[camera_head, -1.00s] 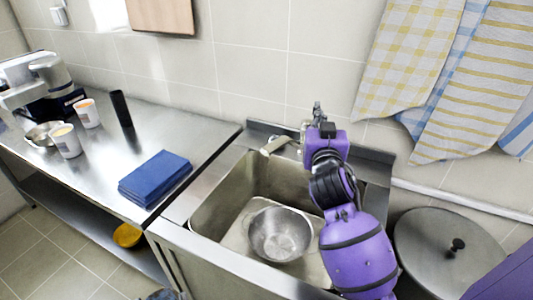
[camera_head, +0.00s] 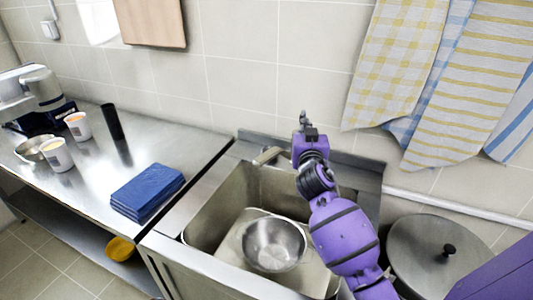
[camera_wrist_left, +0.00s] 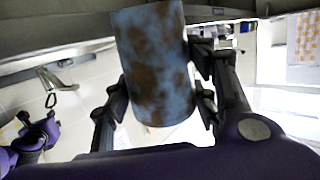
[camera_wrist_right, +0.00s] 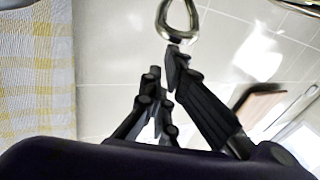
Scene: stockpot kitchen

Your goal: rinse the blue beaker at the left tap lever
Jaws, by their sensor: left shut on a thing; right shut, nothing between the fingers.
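The blue beaker (camera_wrist_left: 155,62), mottled with brown stains, is in the left wrist view only. My left gripper (camera_wrist_left: 158,95) is shut on it, a finger on each side. The left gripper is outside the head view. My right gripper (camera_head: 306,130) is at the tap behind the sink; its fingers (camera_wrist_right: 165,80) are shut and empty. A metal loop-shaped tap lever (camera_wrist_right: 178,22) is just beyond its fingertips; I cannot tell if they touch. The tap spout (camera_head: 268,155) points over the sink, and the tap also shows in the left wrist view (camera_wrist_left: 55,80).
A metal bowl (camera_head: 274,243) sits in the sink (camera_head: 212,213). A round lid (camera_head: 432,262) lies right of it. On the left counter (camera_head: 95,185) are blue folded cloths (camera_head: 148,190), cups (camera_head: 57,156) and a black cylinder (camera_head: 112,122). Towels (camera_head: 400,70) hang at right.

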